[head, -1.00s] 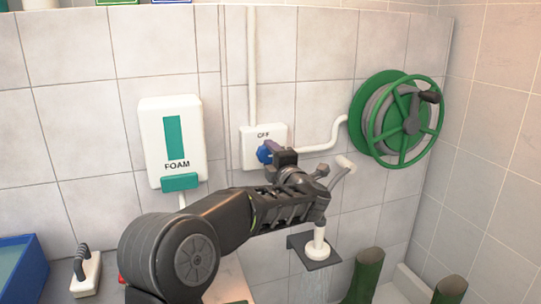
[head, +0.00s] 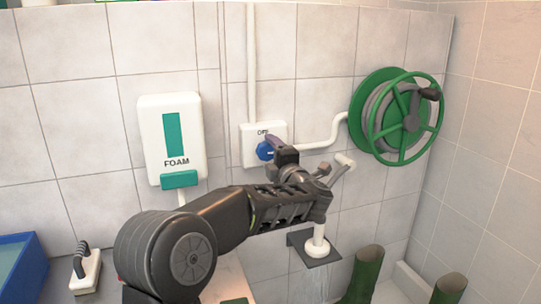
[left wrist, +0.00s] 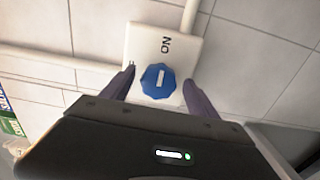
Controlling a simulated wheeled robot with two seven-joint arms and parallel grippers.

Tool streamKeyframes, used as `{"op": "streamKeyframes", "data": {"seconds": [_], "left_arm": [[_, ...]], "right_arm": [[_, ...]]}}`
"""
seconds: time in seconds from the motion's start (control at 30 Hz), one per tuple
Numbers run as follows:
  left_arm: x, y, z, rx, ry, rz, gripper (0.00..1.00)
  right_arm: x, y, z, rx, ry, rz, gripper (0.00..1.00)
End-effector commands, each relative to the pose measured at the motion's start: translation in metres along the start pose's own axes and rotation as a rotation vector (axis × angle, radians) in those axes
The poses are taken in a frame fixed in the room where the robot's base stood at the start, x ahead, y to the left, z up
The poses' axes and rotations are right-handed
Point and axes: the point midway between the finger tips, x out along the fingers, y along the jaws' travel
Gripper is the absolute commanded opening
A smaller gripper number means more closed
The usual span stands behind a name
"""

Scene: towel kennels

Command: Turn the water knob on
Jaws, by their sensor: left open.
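The water knob (head: 264,151) is blue and sits on a white wall plate (head: 248,157); "OFF" is printed above it in the head view. In the left wrist view the knob (left wrist: 158,81) has a white stripe running up and down the picture, roughly in line with the "ON" label on the plate (left wrist: 150,38). My left gripper (head: 277,151) is in front of the plate with dark purple fingers. It is open, with its fingers (left wrist: 160,75) on either side of the knob. I cannot tell if they touch it. My right gripper is out of view.
A green hose reel (head: 405,115) is on the wall to the right, joined to the plate by a white pipe (head: 325,143). A white foam dispenser (head: 172,140) hangs to the left. A small dark shelf (head: 318,252) is below. A brush (head: 86,270) lies lower left.

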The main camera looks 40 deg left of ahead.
Motion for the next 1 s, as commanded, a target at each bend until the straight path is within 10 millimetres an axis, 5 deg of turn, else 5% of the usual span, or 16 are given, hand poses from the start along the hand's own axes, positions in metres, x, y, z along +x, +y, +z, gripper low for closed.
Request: {"op": "streamKeyframes", "data": {"seconds": [0.43,1.0], "left_arm": [[-0.065,-0.002,0.001,0.0,-0.002,0.0,0.69],[-0.07,0.0,0.0,0.0,0.0,0.0,0.69]], "right_arm": [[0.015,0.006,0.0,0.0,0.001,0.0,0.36],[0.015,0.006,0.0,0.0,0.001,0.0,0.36]]}}
